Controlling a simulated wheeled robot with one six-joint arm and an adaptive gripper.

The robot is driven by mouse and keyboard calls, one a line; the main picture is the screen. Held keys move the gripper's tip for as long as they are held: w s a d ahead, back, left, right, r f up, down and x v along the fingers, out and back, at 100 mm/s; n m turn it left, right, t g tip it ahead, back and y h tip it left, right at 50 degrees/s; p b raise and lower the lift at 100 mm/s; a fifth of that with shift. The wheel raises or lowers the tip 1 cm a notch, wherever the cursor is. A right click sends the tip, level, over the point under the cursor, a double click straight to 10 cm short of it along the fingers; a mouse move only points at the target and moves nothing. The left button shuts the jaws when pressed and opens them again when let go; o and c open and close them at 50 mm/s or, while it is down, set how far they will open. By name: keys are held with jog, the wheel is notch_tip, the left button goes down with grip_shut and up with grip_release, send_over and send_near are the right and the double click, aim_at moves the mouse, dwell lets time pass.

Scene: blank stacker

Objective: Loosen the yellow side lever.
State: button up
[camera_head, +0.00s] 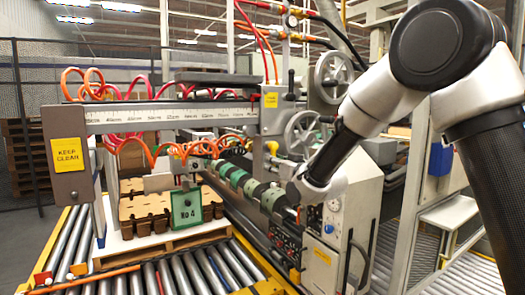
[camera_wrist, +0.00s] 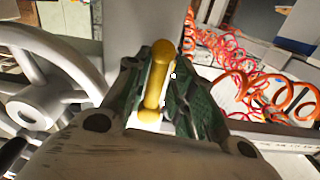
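The yellow side lever (camera_wrist: 157,85) shows in the wrist view as a short bar with a rounded knob, between the two dark green fingers of my gripper (camera_wrist: 158,75). The fingers are drawn in close on both sides of it and appear shut on it, though a thin bright gap shows lower down. In the head view, a small yellow part (camera_head: 272,147) stands left of the lower handwheel; I cannot tell if it is this lever. My forearm and wrist cross in front of the machine there, and my fingers cannot be made out.
A grey handwheel (camera_wrist: 30,100) is close on the left in the wrist view; the lower handwheel (camera_head: 301,133) shows in the head view. Coiled red and orange hoses (camera_wrist: 235,65) lie to the right. A ruled beam (camera_head: 170,115), roller conveyor (camera_head: 190,272) and loaded pallet (camera_head: 165,244) stand left.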

jog(key=s+a+r+m, duration=0.3)
jog(key=a+r+m, duration=0.15)
jog(key=m, duration=1.05)
jog(key=v, duration=0.9)
jog(key=shift+d, duration=0.35)
jog(key=shift+w, duration=0.15)
